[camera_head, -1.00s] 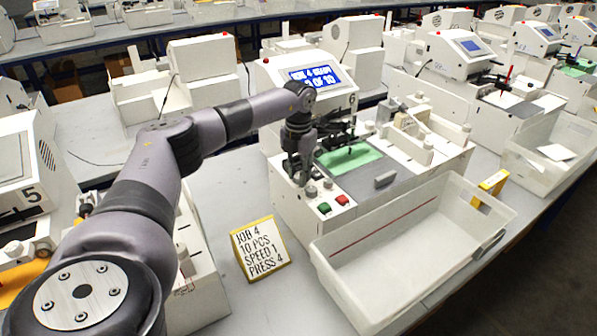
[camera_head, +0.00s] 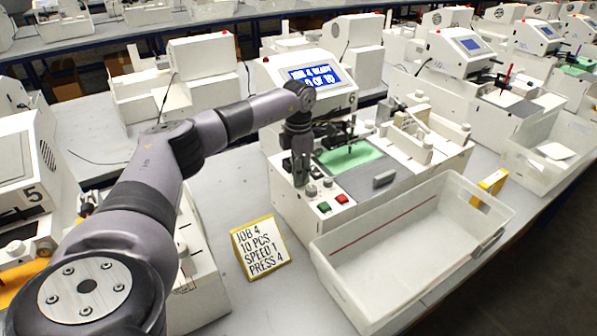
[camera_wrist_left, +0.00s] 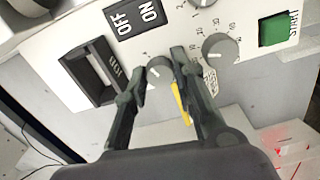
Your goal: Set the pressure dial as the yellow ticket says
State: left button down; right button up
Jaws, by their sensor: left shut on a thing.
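The yellow ticket (camera_head: 260,247) stands on the table left of the white tray. It reads JOB 4, 10 PCS, SPEED 1, PRESS 4. My left gripper (camera_head: 301,172) is at the front left of the plotter (camera_head: 290,207). In the left wrist view its fingers (camera_wrist_left: 160,76) are shut on a small grey dial (camera_wrist_left: 158,70) with a white pointer line. The dial's name and most of its scale are hidden or too small to read. A second grey dial (camera_wrist_left: 220,48), with numbers around it, is to the right. My right gripper is out of view.
The plotter screen (camera_head: 315,77) is lit blue. A green start button (camera_wrist_left: 276,30), the ON/OFF switch (camera_wrist_left: 136,16) and a black JOB slot (camera_wrist_left: 92,73) surround the dials. The empty white tray (camera_head: 400,250) stands in front of the plotter. Bare table lies around the ticket.

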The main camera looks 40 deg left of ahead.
pick_arm(q)
jog(key=shift+r, duration=0.15)
jog(key=c, duration=1.5)
grip_release()
jog(key=shift+c, duration=0.2)
jog(key=shift+o, duration=1.1)
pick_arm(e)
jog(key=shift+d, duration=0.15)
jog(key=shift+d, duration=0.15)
